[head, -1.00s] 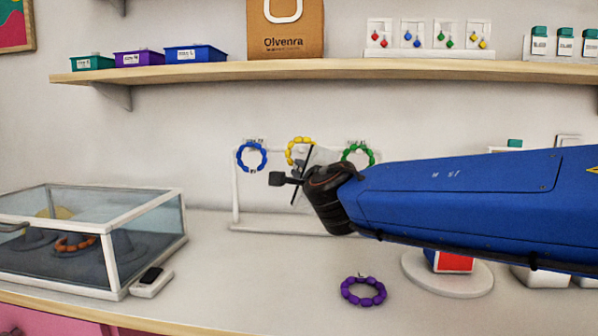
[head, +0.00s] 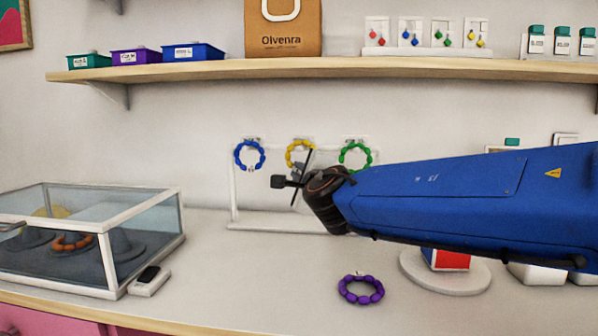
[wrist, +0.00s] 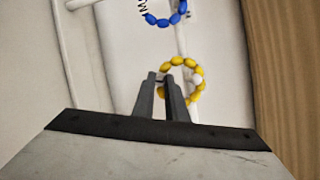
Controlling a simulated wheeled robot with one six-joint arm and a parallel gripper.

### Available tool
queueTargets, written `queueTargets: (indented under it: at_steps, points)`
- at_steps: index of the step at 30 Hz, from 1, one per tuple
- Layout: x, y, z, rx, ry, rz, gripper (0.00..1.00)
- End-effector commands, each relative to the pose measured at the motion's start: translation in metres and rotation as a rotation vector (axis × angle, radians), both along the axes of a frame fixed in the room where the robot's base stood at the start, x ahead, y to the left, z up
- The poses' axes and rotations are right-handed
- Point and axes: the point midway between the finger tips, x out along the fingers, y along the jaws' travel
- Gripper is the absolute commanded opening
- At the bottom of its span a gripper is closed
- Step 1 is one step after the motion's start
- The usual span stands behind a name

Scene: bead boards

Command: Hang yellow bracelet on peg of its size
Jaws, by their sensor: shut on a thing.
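The yellow bracelet (head: 299,147) is at the middle of the white peg rack (head: 233,192), between a blue bracelet (head: 249,156) and a green bracelet (head: 355,156). In the wrist view the yellow bracelet (wrist: 196,70) is at the tips of my gripper (wrist: 168,82), with its beads looping to the right of the fingers. A white round peg end (wrist: 196,79) shows by the ring; I cannot tell whether the ring is around the peg. My gripper is shut on the yellow bracelet's near side. The blue bracelet (wrist: 166,12) also shows in the wrist view. My wrist hides part of the rack.
A purple bracelet (head: 361,289) lies on the counter (head: 260,270). A glass case (head: 95,235) with an orange bracelet (head: 72,243) stands at left. A round white stand (head: 445,278) is at right. A shelf (head: 330,68) runs above.

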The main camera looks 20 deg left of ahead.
Motion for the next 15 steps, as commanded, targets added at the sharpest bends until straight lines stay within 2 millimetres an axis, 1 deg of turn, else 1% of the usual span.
queueTargets:
  at_steps: [12,13,14,15]
  points:
    - [0.0,0.0,0.0002,0.0,0.0,0.0,0.0]
    - [0.0,0.0,0.0002,0.0,0.0,0.0,0.17]
    - [0.0,0.0,0.0002,0.0,0.0,0.0,0.24]
    - [0.0,0.0,0.0002,0.0,0.0,0.0,0.34]
